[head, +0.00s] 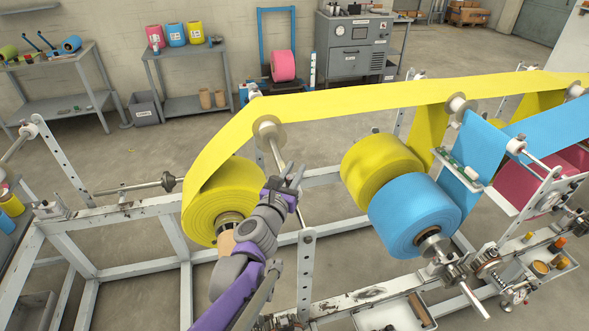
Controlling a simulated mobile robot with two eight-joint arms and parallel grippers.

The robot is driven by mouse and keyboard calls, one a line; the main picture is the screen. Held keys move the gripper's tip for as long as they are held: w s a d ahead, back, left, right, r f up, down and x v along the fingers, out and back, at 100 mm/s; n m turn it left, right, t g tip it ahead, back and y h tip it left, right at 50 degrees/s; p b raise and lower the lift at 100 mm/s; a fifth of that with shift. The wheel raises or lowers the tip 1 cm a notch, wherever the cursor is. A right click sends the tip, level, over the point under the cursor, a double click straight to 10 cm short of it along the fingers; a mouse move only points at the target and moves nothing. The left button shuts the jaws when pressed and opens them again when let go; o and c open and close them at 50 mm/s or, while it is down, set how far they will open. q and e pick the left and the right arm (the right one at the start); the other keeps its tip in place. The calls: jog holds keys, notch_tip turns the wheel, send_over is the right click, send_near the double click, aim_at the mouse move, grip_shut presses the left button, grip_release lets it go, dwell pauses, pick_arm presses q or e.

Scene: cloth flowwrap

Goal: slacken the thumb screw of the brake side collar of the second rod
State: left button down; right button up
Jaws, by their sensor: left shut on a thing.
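My left gripper (292,176) reaches in from below, just right of the front yellow roll (213,196). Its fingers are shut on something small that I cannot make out. It overlaps a thin rod (276,158) that runs down from a pale flanged roller (268,131). The yellow roll has a dark collar-like hub (231,222), partly hidden behind my wrist. A blue roll (411,214) with a metal hub (432,241) and a second yellow roll (380,172) stand to the right. No thumb screw can be told apart. My right gripper is out of view.
A yellow web (355,99) stretches above the rolls. A perforated upright (305,268) stands close right of my arm. The white frame rail (347,303) crosses in front. A parts tray (398,314) sits at the bottom. The floor behind is open.

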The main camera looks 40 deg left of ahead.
pick_arm(q)
jog(key=c, duration=0.7)
grip_release()
jog(key=v, duration=1.1)
jog(key=shift+w+r, duration=0.1)
jog(key=shift+w, duration=0.05)
